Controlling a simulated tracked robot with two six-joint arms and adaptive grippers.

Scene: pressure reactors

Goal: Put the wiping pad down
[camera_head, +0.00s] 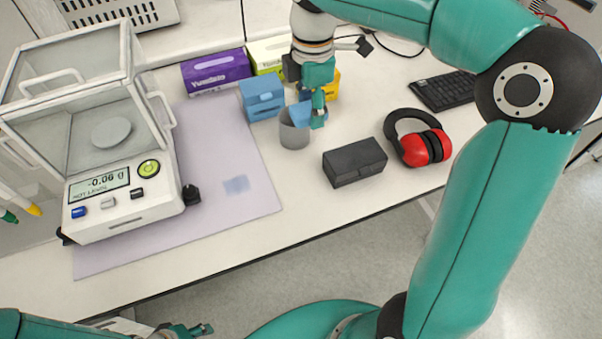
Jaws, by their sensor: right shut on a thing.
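A small blue wiping pad (299,113) shows at the mouth of a grey cup (296,136) on the bench. My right gripper (318,116) points down at the cup's right rim and is shut on the pad. I cannot tell whether the pad is inside the cup or just above it, as the gripper hides part of it. My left gripper (196,330) is low at the bottom edge of the view, in front of the bench; its fingers are too small to read.
A balance (118,212) stands on a lilac mat (220,138) with a faint blue patch (236,184). A blue box (262,98), purple box (215,73), black case (355,163), red earmuffs (428,147) and keyboard (446,91) surround the cup. The front bench edge is clear.

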